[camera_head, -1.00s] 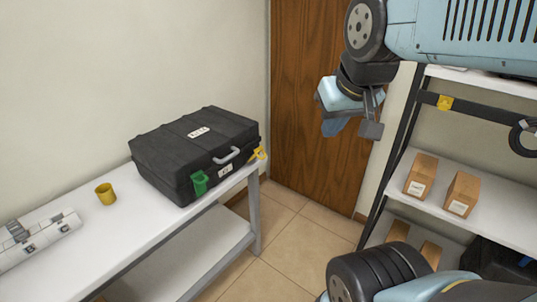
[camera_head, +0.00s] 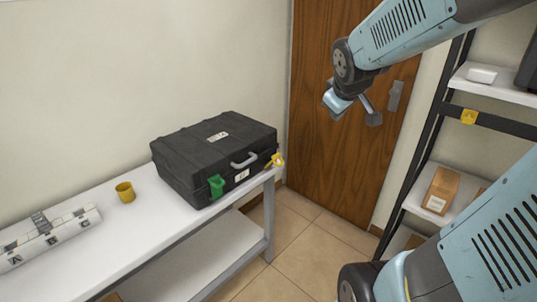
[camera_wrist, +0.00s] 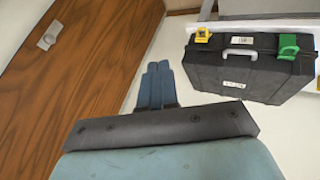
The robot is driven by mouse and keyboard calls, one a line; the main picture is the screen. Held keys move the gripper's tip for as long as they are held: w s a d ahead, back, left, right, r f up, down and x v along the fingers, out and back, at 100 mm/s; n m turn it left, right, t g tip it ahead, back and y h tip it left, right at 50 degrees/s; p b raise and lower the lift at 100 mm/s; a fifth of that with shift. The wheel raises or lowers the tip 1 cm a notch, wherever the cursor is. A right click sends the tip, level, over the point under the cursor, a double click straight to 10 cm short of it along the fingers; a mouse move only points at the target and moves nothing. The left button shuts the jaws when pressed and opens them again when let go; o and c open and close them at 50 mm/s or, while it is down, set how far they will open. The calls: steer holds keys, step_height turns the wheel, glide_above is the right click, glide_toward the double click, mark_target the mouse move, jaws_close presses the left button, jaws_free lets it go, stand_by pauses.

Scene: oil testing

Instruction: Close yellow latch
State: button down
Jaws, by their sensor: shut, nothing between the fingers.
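The yellow latch (camera_head: 277,160) is at the right end of the front of the black case (camera_head: 212,150) and sticks outward from it. In the wrist view, the yellow latch (camera_wrist: 202,35) is at the upper left of the black case (camera_wrist: 250,70). The green latch (camera_head: 216,187) lies against the left part of the case front; it also shows in the wrist view (camera_wrist: 288,47). My gripper (camera_head: 336,112) is in the air, to the right of and above the case, in front of the door. In the wrist view its blue fingers (camera_wrist: 157,68) are together and empty, clear of the case.
A wooden door (camera_head: 325,150) is behind my arm. A shelf with brown boxes (camera_head: 440,190) is at right. Open floor lies between.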

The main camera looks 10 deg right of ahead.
steer(key=w+d+f+n+t+y, duration=0.1)
steer(key=w+d+f+n, duration=0.1)
steer(key=w+f+n, duration=0.5)
steer(key=w+d+f+n+t+y, duration=0.1)
steer(key=w+d+f+n, duration=0.15)
steer(key=w+f, duration=0.55)
steer(key=w+f+n+t+y, duration=0.1)
steer(key=w+f+n+y, duration=0.45)
steer(key=f, duration=0.45)
steer(key=s+a+f+n+t+y, duration=0.2)
steer(key=s+f+n+t+y, duration=0.4)
steer(key=s+f+y, duration=0.5)
steer(key=w+a+r+h, duration=0.2)
steer(key=w+a, duration=0.6)
steer(key=w, duration=0.3)
steer(key=shift+w+a+r, duration=0.2)
steer(key=shift+w+r, duration=0.05)
steer(key=shift+r, duration=0.1)
